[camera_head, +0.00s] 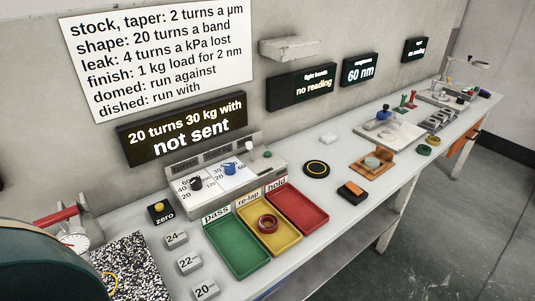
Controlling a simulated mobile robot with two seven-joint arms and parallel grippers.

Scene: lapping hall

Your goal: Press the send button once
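A grey control box (225,177) stands on the bench against the wall. It has a black knob (196,183), a blue knob (230,168) and a white-tipped lever (250,147). The black display (185,128) above reads "20 turns 30 kg with not sent". Neither of my grippers is in view.
Green pass (240,262), yellow re-lap (268,252) and red hold (300,222) trays lie in front; a dark red ring (267,223) is in the yellow one. A yellow zero button (158,208) and blocks marked 24, 22, 20 are left. A dark green round form (45,270) fills the lower left.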

